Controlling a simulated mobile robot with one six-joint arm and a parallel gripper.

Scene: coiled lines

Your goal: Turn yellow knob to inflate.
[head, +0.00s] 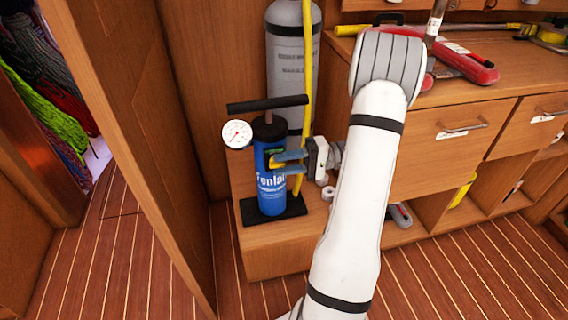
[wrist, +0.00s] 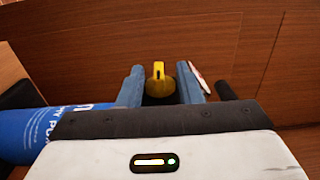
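A blue hand pump (head: 271,185) with white lettering stands upright on a black foot plate. Its yellow knob (head: 273,162) is on its side, partly hidden by my gripper. My gripper (head: 281,161) reaches in from the right, with blue fingers on either side of the knob. In the wrist view, the knob (wrist: 158,72) has a narrow upright yellow grip on a round base. It lies between the spread fingers of my gripper (wrist: 160,84), with gaps beside the narrow grip. Whether the fingers touch the round base, I cannot tell.
A round white gauge (head: 237,134) is at the pump's upper left, below the black T-handle (head: 267,103). A grey cylinder (head: 291,60) stands close behind. A wooden panel (head: 150,130) is on the left, and a drawer cabinet (head: 440,145) on the right.

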